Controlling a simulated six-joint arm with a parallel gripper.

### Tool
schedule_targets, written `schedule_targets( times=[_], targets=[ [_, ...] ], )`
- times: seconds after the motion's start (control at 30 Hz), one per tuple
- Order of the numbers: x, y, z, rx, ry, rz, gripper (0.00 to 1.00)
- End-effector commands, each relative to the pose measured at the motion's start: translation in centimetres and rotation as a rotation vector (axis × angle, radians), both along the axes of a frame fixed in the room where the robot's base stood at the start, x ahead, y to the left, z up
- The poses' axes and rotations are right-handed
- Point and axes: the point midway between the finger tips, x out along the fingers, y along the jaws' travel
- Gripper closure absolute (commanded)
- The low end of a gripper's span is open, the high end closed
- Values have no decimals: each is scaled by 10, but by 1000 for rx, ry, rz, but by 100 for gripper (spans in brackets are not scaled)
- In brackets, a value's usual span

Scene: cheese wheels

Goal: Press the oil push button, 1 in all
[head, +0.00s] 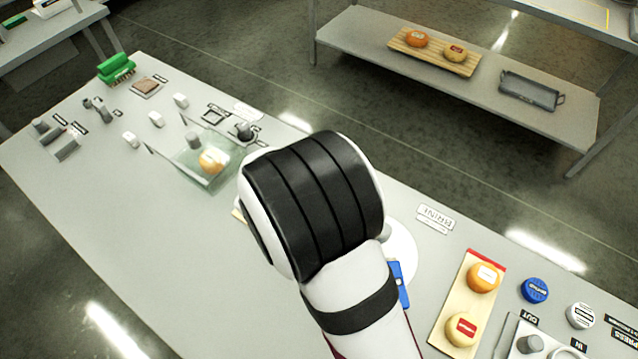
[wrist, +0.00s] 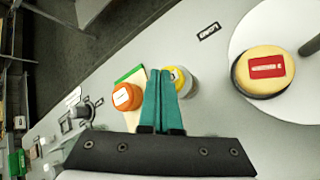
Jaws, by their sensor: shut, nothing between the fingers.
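My gripper (wrist: 164,73) is in the wrist view with its two teal fingers together and nothing between them. In the head view my own arm covers the middle of the table and hides the fingers. I cannot read an oil label on anything. A round piece with a yellow top and white label (wrist: 180,80) is partly hidden behind the fingers; I cannot tell whether it is a button or a cheese. In the head view a blue labelled disc (head: 534,289) and a white labelled disc (head: 580,315) lie at the right; their words are unclear.
An orange cheese wheel (wrist: 127,96) stands left of the fingers. A yellow cheese with a red label (wrist: 265,74) sits on a white round plate (wrist: 240,38). A clear box (head: 190,160), a dark knob (head: 245,131) and a cheese board (head: 453,295) stand on the table.

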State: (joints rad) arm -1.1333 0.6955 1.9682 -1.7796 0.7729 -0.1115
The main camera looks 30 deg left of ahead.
Motion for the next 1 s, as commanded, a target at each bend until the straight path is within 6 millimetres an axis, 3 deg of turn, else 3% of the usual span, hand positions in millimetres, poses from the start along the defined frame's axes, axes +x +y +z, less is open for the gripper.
schedule_targets(
  times=[1.0],
  targets=[
    [0, 0, -10, 0, 1, 1, 100]
  ],
)
